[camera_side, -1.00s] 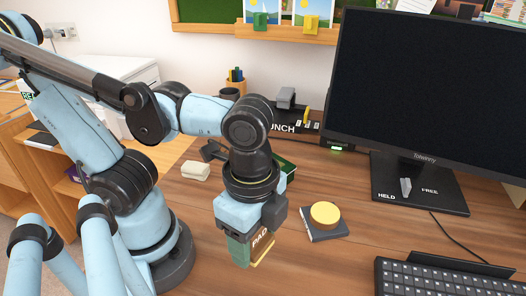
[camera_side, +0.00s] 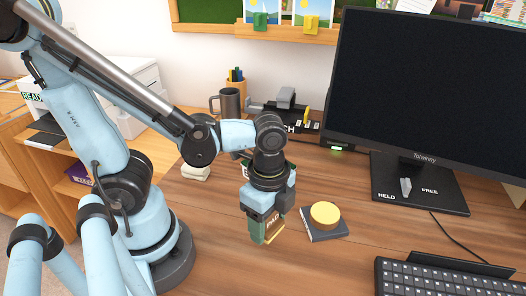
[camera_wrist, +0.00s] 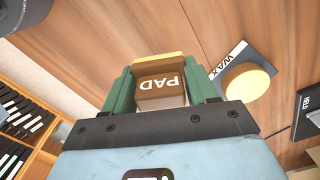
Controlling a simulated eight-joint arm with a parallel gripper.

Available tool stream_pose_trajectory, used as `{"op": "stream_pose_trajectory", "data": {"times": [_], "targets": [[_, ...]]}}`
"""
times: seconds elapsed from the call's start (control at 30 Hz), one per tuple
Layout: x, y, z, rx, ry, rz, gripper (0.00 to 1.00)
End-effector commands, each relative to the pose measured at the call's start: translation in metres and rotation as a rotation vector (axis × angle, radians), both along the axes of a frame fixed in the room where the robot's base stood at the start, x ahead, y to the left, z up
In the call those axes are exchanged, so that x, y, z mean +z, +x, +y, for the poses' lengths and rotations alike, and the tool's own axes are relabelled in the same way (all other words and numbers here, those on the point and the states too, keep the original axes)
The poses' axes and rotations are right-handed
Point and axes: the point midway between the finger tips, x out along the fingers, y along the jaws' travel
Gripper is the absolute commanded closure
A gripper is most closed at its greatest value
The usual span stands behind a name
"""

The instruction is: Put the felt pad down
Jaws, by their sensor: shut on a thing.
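The felt pad (camera_side: 273,222) is a brown block marked PAD with a yellow-tan edge. It also shows in the wrist view (camera_wrist: 160,84), pinched between two green fingers. My gripper (camera_side: 264,229) is shut on it, pointing down over the wooden desk (camera_side: 215,255), left of the wax. I cannot tell whether the pad touches the desk or hangs just above it. In the wrist view my gripper (camera_wrist: 160,92) has a finger on each side of the pad.
A yellow round wax (camera_side: 325,213) sits on a dark tile (camera_side: 328,234) close to the right. A keyboard (camera_side: 450,276) and monitor (camera_side: 430,90) stand further right. A grey mug (camera_side: 230,102), black punch (camera_side: 285,115) and cream block (camera_side: 195,172) are behind. The front middle desk is clear.

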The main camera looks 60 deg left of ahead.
Motion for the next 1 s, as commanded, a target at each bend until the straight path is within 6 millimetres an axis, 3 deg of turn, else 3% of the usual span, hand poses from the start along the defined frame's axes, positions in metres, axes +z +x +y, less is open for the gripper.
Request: {"op": "stream_pose_trajectory", "data": {"times": [0.33,0.7,1.0], "targets": [[-0.012,0.009,0.008,-0.001,0.0,0.0,0.87],[-0.043,0.009,0.008,0.0,-0.001,0.0,0.87],[-0.047,0.008,0.008,0.0,-0.001,0.0,0.87]]}}
